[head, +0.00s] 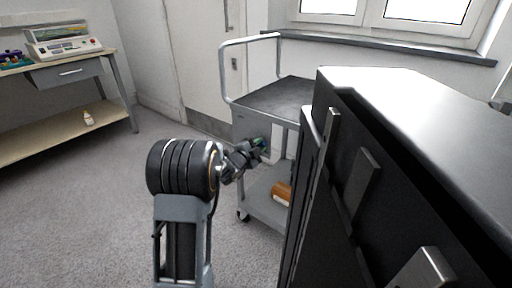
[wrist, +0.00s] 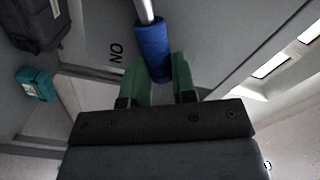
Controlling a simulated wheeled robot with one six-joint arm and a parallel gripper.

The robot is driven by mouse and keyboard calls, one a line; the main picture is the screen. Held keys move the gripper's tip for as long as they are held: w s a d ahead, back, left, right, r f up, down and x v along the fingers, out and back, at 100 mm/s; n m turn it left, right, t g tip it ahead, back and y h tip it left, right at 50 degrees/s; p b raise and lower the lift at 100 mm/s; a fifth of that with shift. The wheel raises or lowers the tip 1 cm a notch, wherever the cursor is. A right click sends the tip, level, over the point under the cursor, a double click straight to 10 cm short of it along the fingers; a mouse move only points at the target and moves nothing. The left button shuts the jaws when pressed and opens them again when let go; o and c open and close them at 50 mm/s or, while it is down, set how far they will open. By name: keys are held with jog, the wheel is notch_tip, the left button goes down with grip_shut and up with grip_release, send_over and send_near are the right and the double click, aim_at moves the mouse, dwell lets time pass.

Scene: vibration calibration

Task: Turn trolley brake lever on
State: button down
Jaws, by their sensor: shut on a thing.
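The grey trolley (head: 246,122) stands beyond my arm in the head view, with a tubular push rail at its left end. In the wrist view, the brake lever (wrist: 152,45) has a blue grip on a pale metal rod. The rod runs up toward the top of the picture. My gripper (wrist: 159,75) has green fingers, one on each side of the blue grip, and is shut on it. A label (wrist: 116,52) reading "ON", upside down, is on the grey panel left of the lever. In the head view my gripper (head: 261,146) is at the trolley's side; the lever is too small to make out there.
A large black cabinet (head: 345,150) fills the right, close to my arm and hiding part of the trolley. An orange-brown object (head: 282,192) lies on the trolley's lower shelf. A workbench (head: 88,115) stands at the left. The carpet between is clear.

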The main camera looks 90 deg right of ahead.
jog(key=shift+s, duration=0.1)
jog(key=c, duration=0.9)
grip_release()
jog(key=p+v, duration=0.3)
jog(key=v, duration=1.1)
jog(key=shift+d, duration=0.1)
